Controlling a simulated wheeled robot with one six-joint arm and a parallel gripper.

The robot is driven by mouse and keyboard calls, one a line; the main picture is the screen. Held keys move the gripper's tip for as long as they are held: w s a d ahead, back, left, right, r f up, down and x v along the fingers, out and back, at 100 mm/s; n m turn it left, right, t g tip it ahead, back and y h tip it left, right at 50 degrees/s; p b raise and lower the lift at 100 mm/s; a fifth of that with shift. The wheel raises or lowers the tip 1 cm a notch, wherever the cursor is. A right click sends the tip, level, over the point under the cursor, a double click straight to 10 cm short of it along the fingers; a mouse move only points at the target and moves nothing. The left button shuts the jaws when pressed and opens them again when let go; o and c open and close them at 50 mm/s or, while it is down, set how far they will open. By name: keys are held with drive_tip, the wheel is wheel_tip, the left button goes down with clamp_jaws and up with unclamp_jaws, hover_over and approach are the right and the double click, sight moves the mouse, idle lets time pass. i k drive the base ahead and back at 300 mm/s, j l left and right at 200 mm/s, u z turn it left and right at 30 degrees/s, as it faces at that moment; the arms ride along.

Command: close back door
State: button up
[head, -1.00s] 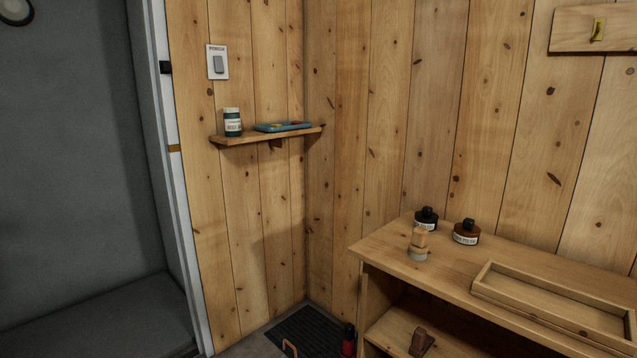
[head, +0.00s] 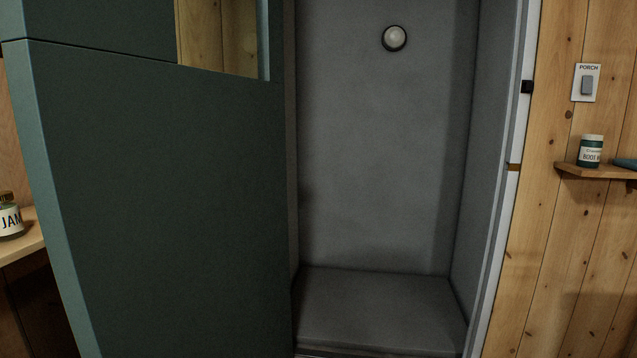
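The back door (head: 165,200) is a dark green leaf on the left of the head view, standing open into the room. A window opening in its upper part shows pine planks behind it. The doorway beside it opens on a grey porch space (head: 380,160) with a round lamp (head: 394,38) on its far wall and a grey floor or step. My gripper is not in view.
A porch switch (head: 585,83) is on the plank wall right of the frame. A small shelf (head: 600,171) below it holds a green-and-white tin (head: 590,150). At the far left, a jam jar (head: 10,217) stands on a wooden surface (head: 25,240) beyond the door's edge.

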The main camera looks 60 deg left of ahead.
sight(158, 184)
drive_tip(key=u, duration=1.55)
